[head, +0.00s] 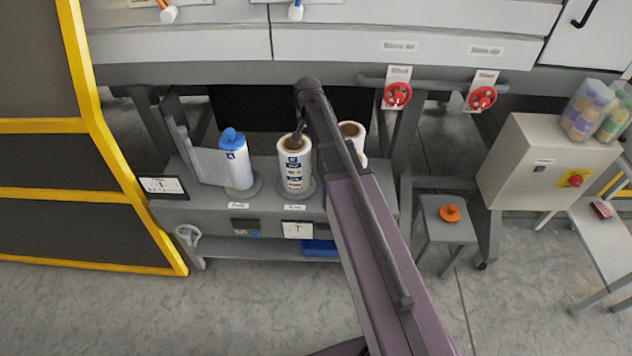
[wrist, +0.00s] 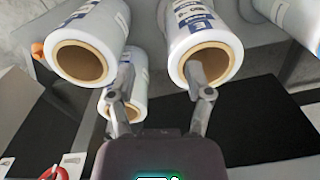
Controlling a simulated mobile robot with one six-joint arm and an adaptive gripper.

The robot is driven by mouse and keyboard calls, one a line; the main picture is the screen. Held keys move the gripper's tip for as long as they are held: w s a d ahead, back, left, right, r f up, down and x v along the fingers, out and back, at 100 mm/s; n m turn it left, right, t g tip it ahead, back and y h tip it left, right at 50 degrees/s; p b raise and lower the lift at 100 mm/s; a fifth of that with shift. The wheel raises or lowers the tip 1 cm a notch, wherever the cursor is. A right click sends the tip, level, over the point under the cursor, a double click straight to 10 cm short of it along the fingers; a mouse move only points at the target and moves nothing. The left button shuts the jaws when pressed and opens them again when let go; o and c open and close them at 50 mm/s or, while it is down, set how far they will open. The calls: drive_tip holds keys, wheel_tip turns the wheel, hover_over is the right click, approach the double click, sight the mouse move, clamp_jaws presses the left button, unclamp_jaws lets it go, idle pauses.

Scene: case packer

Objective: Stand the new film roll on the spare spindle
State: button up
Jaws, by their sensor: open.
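A white film roll (head: 294,172) with blue print and a brown core stands upright on a round grey base on the bench. It also shows in the wrist view (wrist: 205,50). My gripper (head: 298,134) is open at its top. In the wrist view, the right fingertip of my gripper (wrist: 160,76) overlaps the core opening and the left one is outside the roll; I cannot tell if either touches. Another roll (head: 237,168) with a blue top stands to the left on its own base. More rolls stand to the right (head: 352,131), partly behind my arm. The spindle inside the middle roll is not visible.
The grey bench (head: 215,212) has small label plates on its front and a lower shelf. A stool (head: 450,232) with an orange knob (head: 450,213) stands to the right. Red valve wheels (head: 398,95) hang above at the back. A yellow-framed guard (head: 115,150) closes the left side.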

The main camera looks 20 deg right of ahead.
drive_tip(key=s+a+n, duration=0.3)
drive_tip(key=s+n, duration=0.3)
drive_tip(key=s, duration=1.4)
drive_tip(key=shift+s, duration=0.2)
